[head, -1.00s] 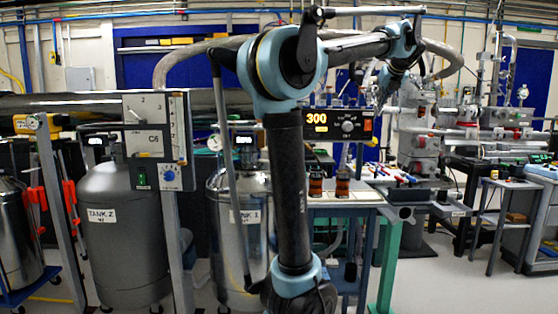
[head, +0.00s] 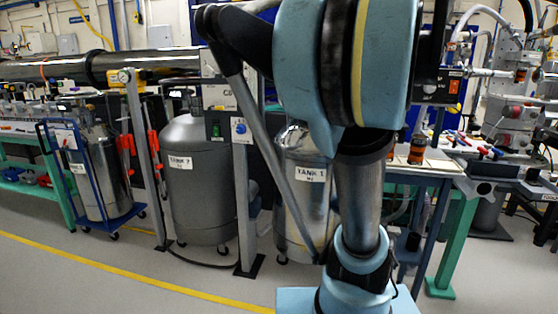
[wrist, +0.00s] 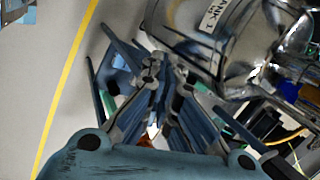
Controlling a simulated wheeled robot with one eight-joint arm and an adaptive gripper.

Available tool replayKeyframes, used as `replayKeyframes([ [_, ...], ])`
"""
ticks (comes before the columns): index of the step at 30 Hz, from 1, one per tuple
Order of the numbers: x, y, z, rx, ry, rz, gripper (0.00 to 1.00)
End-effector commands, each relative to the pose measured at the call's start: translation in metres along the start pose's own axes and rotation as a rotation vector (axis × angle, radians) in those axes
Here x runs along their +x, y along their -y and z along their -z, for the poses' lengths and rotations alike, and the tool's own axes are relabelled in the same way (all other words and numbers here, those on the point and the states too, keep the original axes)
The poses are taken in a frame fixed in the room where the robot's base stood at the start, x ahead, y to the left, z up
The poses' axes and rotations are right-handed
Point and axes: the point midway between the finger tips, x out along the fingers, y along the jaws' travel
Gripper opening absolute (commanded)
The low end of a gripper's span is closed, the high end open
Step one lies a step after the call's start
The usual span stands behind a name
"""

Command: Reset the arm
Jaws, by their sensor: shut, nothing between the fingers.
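My gripper (wrist: 165,78) shows in the wrist view with its two fingers together and nothing between them. It points over the floor, close to the lower part of the view of a shiny tank labelled TANK 1 (wrist: 250,50); I cannot tell the gap. In the head view my arm is folded close to the camera, and its big blue joint fills the upper middle. My gripper is not visible in the head view.
The shiny tank (head: 300,200) stands behind my arm, beside a grey tank (head: 195,205). A brown bottle (head: 417,150) stands on a bench at right. A smaller tank on a blue cart (head: 100,190) is at left. Floor with a yellow line (head: 120,265) is clear in front.

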Motion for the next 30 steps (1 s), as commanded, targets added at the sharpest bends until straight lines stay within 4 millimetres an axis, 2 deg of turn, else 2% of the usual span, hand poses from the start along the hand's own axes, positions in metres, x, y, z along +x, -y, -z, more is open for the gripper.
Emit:
replayKeyframes([
  [1, 0.013, -0.017, -0.018, -0.105, 0.009, -0.022, 0.0],
  [3, 0.029, -0.042, -0.037, -0.26, 0.018, -0.057, 0.0],
  [9, 0.074, -0.117, -0.08, -0.703, 0.052, -0.144, 0.0],
  [15, 0.115, -0.194, -0.105, -1.124, 0.096, -0.221, 0.0],
  [18, 0.13, -0.223, -0.111, -1.288, 0.115, -0.249, 0.0],
  [21, 0.14, -0.243, -0.113, -1.399, 0.129, -0.269, 0.0],
  [24, 0.145, -0.254, -0.114, -1.46, 0.137, -0.281, 0.0],
  [30, 0.146, -0.257, -0.114, -1.479, 0.139, -0.284, 0.0],
])
